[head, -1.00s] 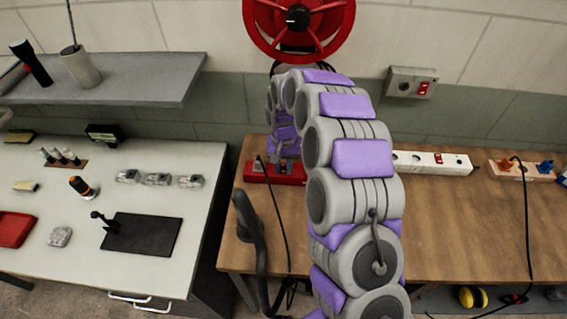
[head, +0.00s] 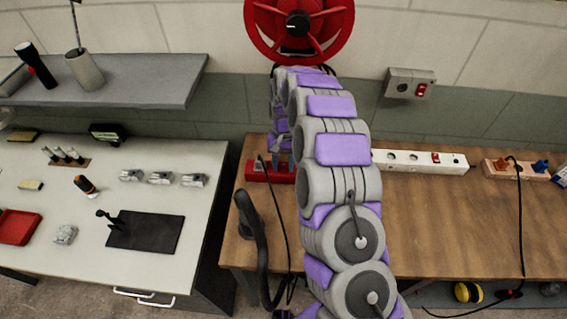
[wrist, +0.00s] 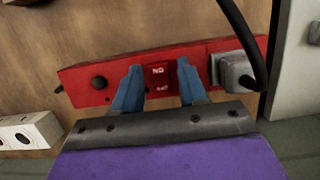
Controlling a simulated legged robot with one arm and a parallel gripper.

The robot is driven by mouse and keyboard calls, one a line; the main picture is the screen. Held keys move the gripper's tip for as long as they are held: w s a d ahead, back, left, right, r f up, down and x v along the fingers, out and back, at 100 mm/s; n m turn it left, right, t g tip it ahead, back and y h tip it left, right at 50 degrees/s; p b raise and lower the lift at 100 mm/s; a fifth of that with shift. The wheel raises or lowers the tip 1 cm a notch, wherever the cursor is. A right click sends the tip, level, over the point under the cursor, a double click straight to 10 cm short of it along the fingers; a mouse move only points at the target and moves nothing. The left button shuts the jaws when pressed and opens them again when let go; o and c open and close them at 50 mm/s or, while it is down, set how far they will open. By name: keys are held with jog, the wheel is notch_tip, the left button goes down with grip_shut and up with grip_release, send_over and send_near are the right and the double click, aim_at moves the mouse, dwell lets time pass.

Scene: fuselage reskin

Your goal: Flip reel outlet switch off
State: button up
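The red outlet strip (head: 258,172) lies near the back left of the wooden bench, below the red reel (head: 337,20) on the wall. In the wrist view the red outlet strip (wrist: 205,58) crosses the picture at a slight tilt. Its red rocker switch (wrist: 158,77) has white marks and sits between my gripper's two blue fingers. My gripper (wrist: 157,82) is open, with a finger on either side of the switch. I cannot tell whether the fingertips touch the strip. In the head view my arm partly hides the strip and my gripper (head: 283,157).
A grey plug (wrist: 235,72) with a black cable sits in the strip close beside the right finger. A white power strip (head: 420,161) and a pale orange one (head: 515,171) lie farther right on the bench. A wall box (head: 408,86) with a red switch hangs above.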

aim_at(283, 168)
jog(key=shift+o, duration=0.6)
jog(key=shift+r, duration=0.25)
notch_tip(283, 168, up, 3)
jog(key=shift+r+p, duration=0.15)
jog(key=shift+p, duration=0.4)
jog(key=shift+s+d, duration=0.2)
jog(key=shift+s, duration=0.6)
jog(key=s+d+r+p, duration=0.1)
jog(key=s+d, duration=0.3)
jog(key=s, duration=0.9)
jog(key=shift+s+p, duration=0.35)
jog(key=shift+p, duration=0.1)
